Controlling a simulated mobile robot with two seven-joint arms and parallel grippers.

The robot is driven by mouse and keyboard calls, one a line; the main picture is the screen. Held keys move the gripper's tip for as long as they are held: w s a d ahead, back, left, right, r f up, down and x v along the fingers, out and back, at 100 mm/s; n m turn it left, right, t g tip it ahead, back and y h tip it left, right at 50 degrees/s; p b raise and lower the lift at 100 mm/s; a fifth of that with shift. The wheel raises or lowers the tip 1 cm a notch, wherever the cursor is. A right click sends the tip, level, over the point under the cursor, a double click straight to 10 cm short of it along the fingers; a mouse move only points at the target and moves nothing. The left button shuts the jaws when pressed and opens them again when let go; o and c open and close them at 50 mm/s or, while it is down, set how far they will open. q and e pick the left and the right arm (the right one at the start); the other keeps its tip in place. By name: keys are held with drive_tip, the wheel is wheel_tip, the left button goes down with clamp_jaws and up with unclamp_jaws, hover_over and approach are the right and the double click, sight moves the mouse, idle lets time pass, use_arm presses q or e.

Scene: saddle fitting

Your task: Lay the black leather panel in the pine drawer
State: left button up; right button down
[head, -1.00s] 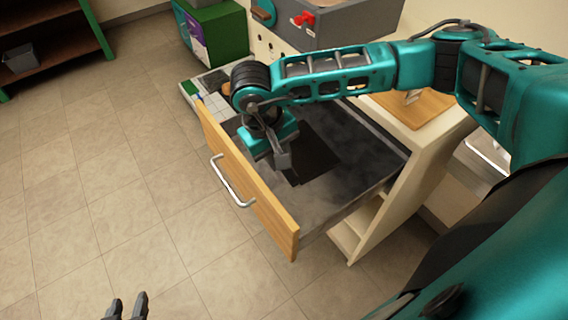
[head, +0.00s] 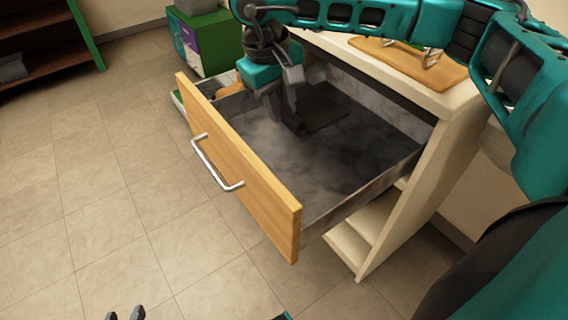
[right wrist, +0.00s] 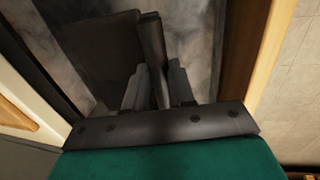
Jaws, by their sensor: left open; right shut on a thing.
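The pine drawer (head: 244,167) is pulled out of a cream cabinet, with a metal handle on its front and a dark, mottled inside. My right gripper (head: 290,120) reaches into the drawer's far left part, shut on the black leather panel (head: 325,108). In the right wrist view, a narrow upright part of the panel stands between the fingers (right wrist: 155,88), and a flat part of the panel (right wrist: 98,50) spreads to the left. I cannot tell whether the panel touches the drawer floor. My left gripper (head: 125,314) is open and empty at the bottom edge, low left of the drawer.
A wooden board (head: 410,60) with a metal fitting lies on the cabinet top. A green and purple box (head: 205,42) stands behind the drawer's left end. A dark shelf (head: 38,45) is at the far left. The tiled floor (head: 90,190) before the drawer is clear.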

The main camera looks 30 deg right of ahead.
wheel_tip(320, 180, down, 10)
drive_tip(key=shift+f+b, duration=0.2)
drive_tip(key=shift+b, duration=0.8)
wheel_tip(320, 180, down, 5)
drive_tip(key=shift+f+b, duration=0.1)
drive_tip(key=shift+b, duration=0.6)
use_arm(q)
drive_tip(key=shift+w+d+f, duration=0.1)
drive_tip(key=shift+d+f, duration=0.6)
drive_tip(key=shift+f, duration=0.2)
use_arm(e)
drive_tip(key=c, duration=1)
unclamp_jaws()
drive_tip(key=shift+o, duration=0.2)
